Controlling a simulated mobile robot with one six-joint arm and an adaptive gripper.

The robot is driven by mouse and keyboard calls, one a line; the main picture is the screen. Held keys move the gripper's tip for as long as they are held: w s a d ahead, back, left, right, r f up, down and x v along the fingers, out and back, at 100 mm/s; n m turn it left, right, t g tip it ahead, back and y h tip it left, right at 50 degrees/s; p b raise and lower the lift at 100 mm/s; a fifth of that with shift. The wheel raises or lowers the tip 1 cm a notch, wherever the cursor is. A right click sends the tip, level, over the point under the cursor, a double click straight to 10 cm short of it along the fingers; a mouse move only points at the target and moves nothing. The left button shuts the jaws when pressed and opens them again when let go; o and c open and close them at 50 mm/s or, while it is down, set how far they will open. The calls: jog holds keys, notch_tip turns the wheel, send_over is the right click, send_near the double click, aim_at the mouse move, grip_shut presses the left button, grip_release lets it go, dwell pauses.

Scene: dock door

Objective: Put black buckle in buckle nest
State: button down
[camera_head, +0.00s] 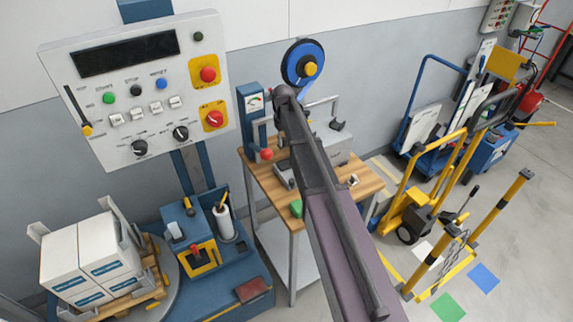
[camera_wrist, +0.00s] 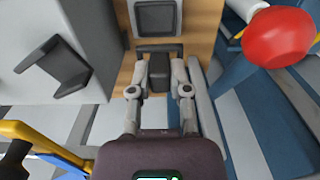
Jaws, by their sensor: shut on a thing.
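My gripper (camera_wrist: 160,66) shows in the wrist view with its two fingers closed in on a dark buckle (camera_wrist: 158,48). The black buckle sits between the fingertips, and the fingers hide part of it. Just beyond it, a dark square part with a raised rim (camera_wrist: 157,17) lies on the wooden surface; it looks like the buckle nest. The buckle is on the near side of this part, and I cannot tell whether they touch. In the head view my arm crosses the workbench, and I cannot make out the gripper or the buckle there.
A red knob (camera_wrist: 281,38) is close on the right in the wrist view, and a dark grey bracket (camera_wrist: 55,68) is on the left. In the head view the wooden bench (camera_head: 268,184) holds a grey machine. A control panel (camera_head: 137,90) stands left; yellow carts stand right.

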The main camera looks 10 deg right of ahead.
jog(key=shift+d, duration=0.15)
jog(key=shift+d+f+b, duration=0.1)
jog(key=shift+f+b, duration=0.65)
jog(key=b, duration=0.5)
send_over(285, 165)
notch_tip(285, 165, down, 5)
jog(key=shift+s+r, duration=0.1)
jog(key=shift+s, duration=0.05)
jog(key=shift+f+b, duration=1.8)
jog(key=shift+f, duration=0.15)
jog(key=shift+f, duration=0.1)
jog(key=c, duration=0.6)
grip_release()
